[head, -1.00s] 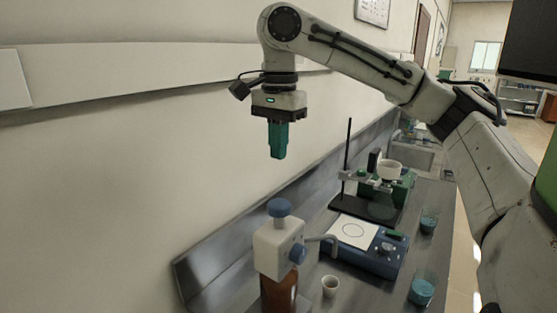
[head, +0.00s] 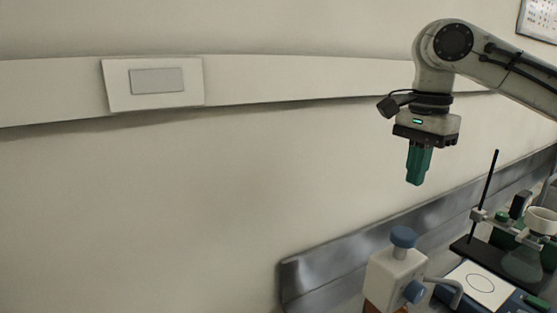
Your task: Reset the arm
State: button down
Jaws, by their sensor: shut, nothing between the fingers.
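My gripper (head: 416,182) hangs from my arm at the upper right of the head view, pointing down. Its green fingers are shut together with nothing between them. It is in the air above the bench, apart from everything below it. My arm comes in from the right edge, bent over at the wrist.
Below my gripper stands a bottle-top dispenser (head: 397,270) with blue knobs. To its right are a stirrer with a white top (head: 480,284), a black stand rod (head: 484,195) and a white bowl (head: 541,220). A wall plate (head: 154,82) is at left.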

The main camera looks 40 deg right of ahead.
jog(key=w+a+f+n+t+y, duration=0.25)
jog(key=w+a+f+n, duration=0.2)
jog(key=w+a, duration=0.35)
jog(key=w+a+f+n+t+y, duration=0.2)
jog(key=w+a+f+n+t, duration=0.3)
jog(key=w, duration=0.4)
jog(key=w+a+f+n, duration=0.2)
jog(key=a+f+n, duration=0.1)
jog(key=a+f, duration=0.8)
jog(key=s+a+f+n+g, duration=0.1)
jog(key=s+a+f+n, duration=0.15)
jog(key=s+f, duration=0.5)
jog(key=s+a+f+n+g, duration=0.1)
jog(key=s+a+f+g, duration=0.2)
jog(key=f, duration=0.8)
jog(key=s+d+f+n+g+h, duration=0.1)
jog(key=s+f, duration=0.4)
jog(key=s, duration=0.5)
jog(key=s+d+f+n+g+h, duration=0.1)
jog(key=s+d+f+n+h, duration=0.2)
jog(key=s, duration=0.7)
jog(key=shift+d+f+h+b, duration=0.2)
jog(key=shift+f+h+b, duration=0.15)
jog(key=shift+f, duration=0.5)
